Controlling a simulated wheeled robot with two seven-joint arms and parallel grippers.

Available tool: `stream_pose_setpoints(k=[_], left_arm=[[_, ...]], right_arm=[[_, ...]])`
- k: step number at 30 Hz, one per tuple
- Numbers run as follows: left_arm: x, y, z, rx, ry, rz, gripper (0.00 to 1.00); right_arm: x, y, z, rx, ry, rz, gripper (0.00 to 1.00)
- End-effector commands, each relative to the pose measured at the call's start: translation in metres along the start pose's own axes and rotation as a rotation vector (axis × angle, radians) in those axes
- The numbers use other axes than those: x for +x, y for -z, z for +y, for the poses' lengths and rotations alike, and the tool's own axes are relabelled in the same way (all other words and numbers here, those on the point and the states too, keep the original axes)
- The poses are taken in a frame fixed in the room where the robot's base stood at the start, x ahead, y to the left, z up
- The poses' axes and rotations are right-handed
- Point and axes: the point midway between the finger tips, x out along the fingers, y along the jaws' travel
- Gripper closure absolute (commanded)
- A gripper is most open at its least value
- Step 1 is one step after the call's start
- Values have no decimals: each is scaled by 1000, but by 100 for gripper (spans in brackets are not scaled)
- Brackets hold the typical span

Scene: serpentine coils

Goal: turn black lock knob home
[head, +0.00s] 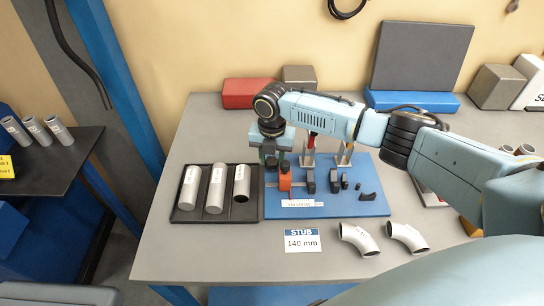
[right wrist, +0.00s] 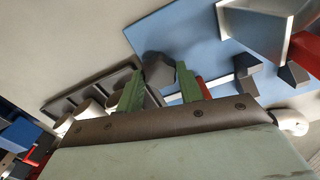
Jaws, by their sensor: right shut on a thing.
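The black lock knob (head: 284,168) sits on top of the orange block (head: 285,183) at the left part of the blue fixture board (head: 340,206). My right gripper (head: 278,156) reaches down over it from behind. In the right wrist view the dark knob (right wrist: 158,68) lies between the two green fingers of my right gripper (right wrist: 159,78), which is shut on it. The fingers partly hide the knob, so its turned angle cannot be told. My left gripper is not in view.
A black tray (head: 177,214) with several grey tubes stands just left of the board. Black blocks and metal uprights (head: 344,155) stand on the board to the right. Two pipe elbows (head: 358,240) and a STUB 140 mm card (head: 303,241) lie in front.

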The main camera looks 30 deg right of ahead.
Motion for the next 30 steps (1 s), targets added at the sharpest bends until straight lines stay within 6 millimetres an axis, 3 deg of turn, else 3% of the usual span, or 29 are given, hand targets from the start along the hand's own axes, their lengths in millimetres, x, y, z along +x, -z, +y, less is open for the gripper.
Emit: stream_pose_setpoints(k=[15, 30], left_arm=[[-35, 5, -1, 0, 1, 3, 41], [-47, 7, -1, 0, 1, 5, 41]], right_arm=[[-4, 0, 1, 318, -1, 1, 86], [-2, -2, 1, 490, -3, -1, 86]])
